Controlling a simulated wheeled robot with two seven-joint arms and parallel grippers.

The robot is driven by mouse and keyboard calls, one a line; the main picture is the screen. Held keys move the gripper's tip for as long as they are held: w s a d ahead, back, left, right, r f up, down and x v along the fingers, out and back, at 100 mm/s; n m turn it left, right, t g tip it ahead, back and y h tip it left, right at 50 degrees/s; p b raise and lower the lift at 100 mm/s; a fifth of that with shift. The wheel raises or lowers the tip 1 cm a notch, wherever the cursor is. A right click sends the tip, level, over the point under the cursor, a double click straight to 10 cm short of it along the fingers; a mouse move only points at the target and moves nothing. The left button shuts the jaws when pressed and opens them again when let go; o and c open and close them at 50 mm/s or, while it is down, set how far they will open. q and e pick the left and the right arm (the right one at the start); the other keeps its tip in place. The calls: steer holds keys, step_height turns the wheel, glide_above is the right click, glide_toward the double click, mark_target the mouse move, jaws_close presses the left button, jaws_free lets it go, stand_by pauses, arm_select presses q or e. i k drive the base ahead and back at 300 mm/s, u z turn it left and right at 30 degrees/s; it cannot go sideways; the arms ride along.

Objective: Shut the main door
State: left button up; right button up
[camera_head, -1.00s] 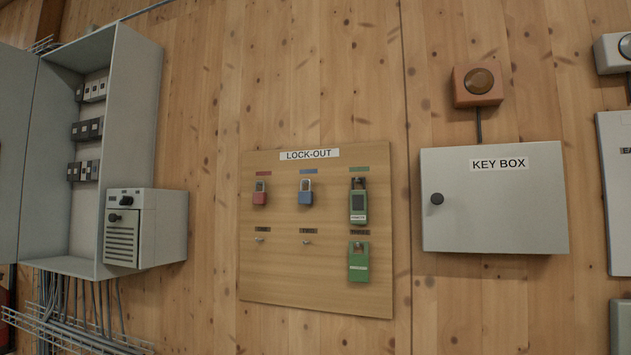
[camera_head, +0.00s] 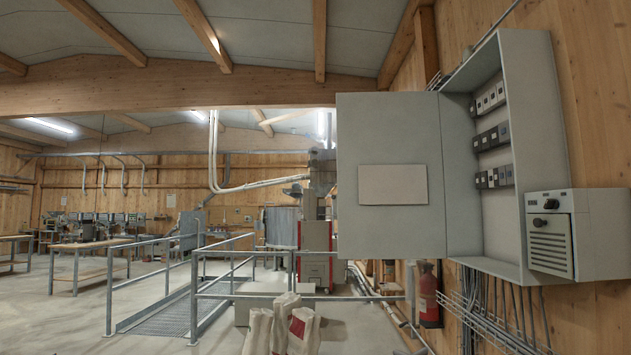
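The grey electrical cabinet (camera_head: 559,130) hangs on the wooden wall at the right. Its door (camera_head: 390,245) stands wide open, swung out to the left, with a blank pale plate (camera_head: 393,185) on the face turned to me. Rows of breakers (camera_head: 490,137) show inside the cabinet. I cannot tell whether this door is the main door, as no label is readable. Neither of my grippers is in view.
A small grey vented box (camera_head: 549,240) is on the cabinet's right side. Cables hang below it. A red fire extinguisher (camera_head: 428,292), sacks (camera_head: 280,328) and metal railings (camera_head: 195,285) stand lower down. Open floor (camera_head: 60,325) lies at the left.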

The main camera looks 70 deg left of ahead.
mark_target(392, 199)
steer(key=u, duration=2.2)
steer(key=i, duration=6)
steer(key=z, duration=3.8)
steer(key=k, duration=0.35)
steer(key=z, duration=0.3)
